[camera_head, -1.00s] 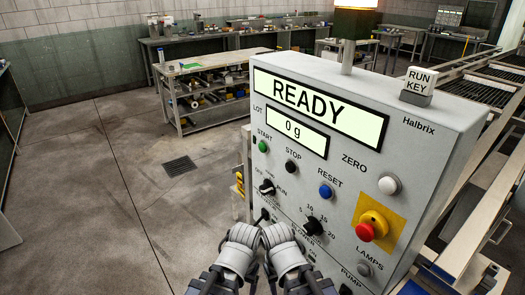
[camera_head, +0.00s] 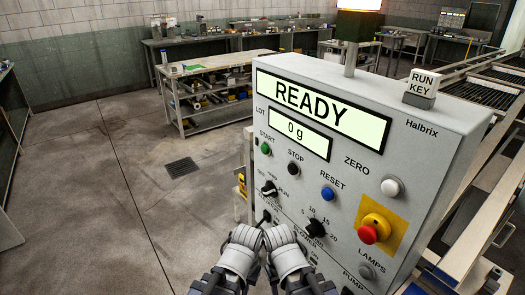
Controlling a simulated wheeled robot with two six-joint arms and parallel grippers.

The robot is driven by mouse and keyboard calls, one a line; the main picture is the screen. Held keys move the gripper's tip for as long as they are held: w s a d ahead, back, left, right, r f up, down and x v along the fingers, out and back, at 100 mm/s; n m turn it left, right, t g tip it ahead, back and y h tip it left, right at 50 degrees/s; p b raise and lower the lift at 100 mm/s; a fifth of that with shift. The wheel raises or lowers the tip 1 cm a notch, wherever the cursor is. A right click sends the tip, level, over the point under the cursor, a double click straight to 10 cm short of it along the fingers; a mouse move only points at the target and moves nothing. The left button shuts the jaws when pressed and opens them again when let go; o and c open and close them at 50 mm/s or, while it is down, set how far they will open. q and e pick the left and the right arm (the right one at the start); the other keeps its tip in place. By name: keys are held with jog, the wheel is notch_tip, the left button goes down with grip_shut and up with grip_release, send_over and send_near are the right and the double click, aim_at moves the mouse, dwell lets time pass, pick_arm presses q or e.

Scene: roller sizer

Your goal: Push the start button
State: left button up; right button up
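The start button (camera_head: 265,149) is a small green button on the left of the grey control panel (camera_head: 345,190), under the label START. The display (camera_head: 318,104) above reads READY, and a smaller one (camera_head: 300,133) reads 0 g. My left gripper (camera_head: 262,229) and my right gripper (camera_head: 268,229) are side by side at the bottom middle, below the start button and apart from it. Their fingertips point up and hide part of the lower panel. I cannot make out whether their fingers are open or shut.
The black stop button (camera_head: 294,168), blue reset button (camera_head: 327,194), white zero button (camera_head: 390,186) and red emergency stop (camera_head: 368,234) sit near the start button. A selector knob (camera_head: 269,188) is below it. A workbench (camera_head: 215,65) stands behind. Open floor lies left.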

pick_arm(q)
grip_shut()
dwell(0.8)
